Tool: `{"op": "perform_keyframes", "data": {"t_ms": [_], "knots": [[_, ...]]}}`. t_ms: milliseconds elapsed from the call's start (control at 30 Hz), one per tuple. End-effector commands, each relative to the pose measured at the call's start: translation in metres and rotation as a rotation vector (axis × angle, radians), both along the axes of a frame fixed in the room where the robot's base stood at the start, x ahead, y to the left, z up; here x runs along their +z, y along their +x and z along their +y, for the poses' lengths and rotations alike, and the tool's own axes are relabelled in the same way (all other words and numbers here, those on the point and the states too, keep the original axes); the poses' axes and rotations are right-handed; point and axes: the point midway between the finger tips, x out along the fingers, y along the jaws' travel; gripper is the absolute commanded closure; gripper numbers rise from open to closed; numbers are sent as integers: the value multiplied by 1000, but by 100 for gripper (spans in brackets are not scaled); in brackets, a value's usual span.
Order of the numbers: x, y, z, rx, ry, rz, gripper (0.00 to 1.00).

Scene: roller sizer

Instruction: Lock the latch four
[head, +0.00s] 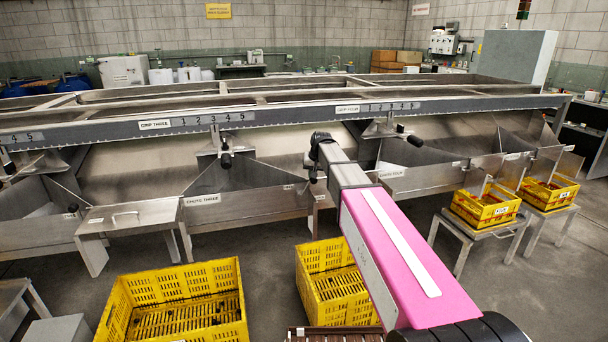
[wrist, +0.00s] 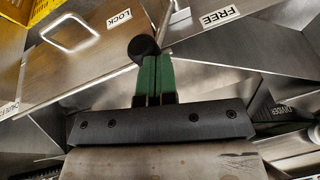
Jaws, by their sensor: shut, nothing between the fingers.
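In the wrist view a latch with a black round knob (wrist: 143,47) and a metal bar stands just beyond my gripper (wrist: 156,62). A LOCK label (wrist: 112,20) is to the left of the knob and a FREE label (wrist: 221,16) to the right. My gripper's green fingers are shut together with nothing between them. Their tips are at the knob; I cannot tell whether they touch it. In the head view the GRIP FOUR label (head: 347,109) is on the long rail, and a black-knobbed lever (head: 414,141) sticks out below it. My gripper cannot be made out there.
Steel chutes hang under the rail, including CHUTE FOUR (head: 391,173). Yellow crates (head: 171,302) stand on the floor, and smaller ones (head: 485,209) on stools to the right. A lid with a wire handle (wrist: 70,31) lies left of the knob in the wrist view.

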Motion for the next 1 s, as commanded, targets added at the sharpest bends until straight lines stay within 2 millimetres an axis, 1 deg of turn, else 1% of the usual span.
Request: {"op": "perform_keyframes", "data": {"t_ms": [33, 200, 533, 700, 1000], "knots": [[-3, 3, -8, -2, 41, 13, 100], [-13, 8, -27, -3, 198, 60, 100], [-39, 17, -57, -1, 499, 146, 100], [-55, 21, -69, -1, 649, 189, 100], [-81, 24, -80, 1, 865, 251, 100]]}}
